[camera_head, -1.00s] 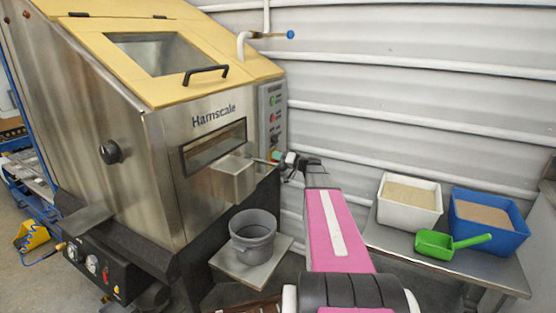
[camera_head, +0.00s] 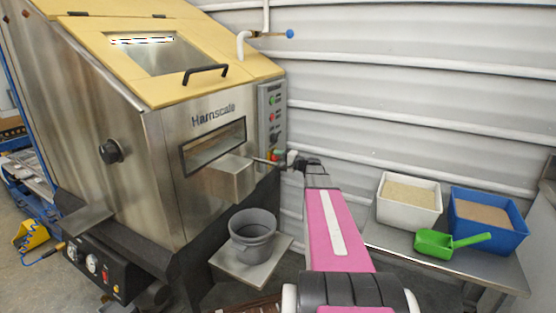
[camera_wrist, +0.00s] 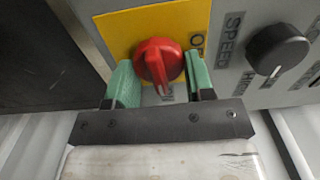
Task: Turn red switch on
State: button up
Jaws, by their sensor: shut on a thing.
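The red switch (camera_wrist: 158,60) is a rotary knob on a yellow plate (camera_wrist: 122,30) in the wrist view. Its grip ridge runs roughly up and down in that picture. My gripper (camera_wrist: 161,78) has its green fingers on either side of the knob and is shut on it. Lettering on the plate is partly hidden by the right finger. In the head view my gripper (camera_head: 281,160) is at the bottom of the machine's grey control panel (camera_head: 271,110), and the switch is mostly covered there.
A black speed knob (camera_wrist: 278,49) sits right of the switch. A metal chute (camera_head: 231,181) juts out left of my gripper, above a grey bucket (camera_head: 252,238). A bench at right holds a white bin (camera_head: 408,222), a blue bin (camera_head: 515,240) and a green scoop (camera_head: 435,244).

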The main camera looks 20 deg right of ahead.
dwell(0.4)
jog(key=o, duration=0.9)
jog(key=shift+c, duration=0.2)
jog(key=shift+s+d, duration=0.1)
jog(key=v, duration=1)
jog(key=shift+s+d, duration=0.2)
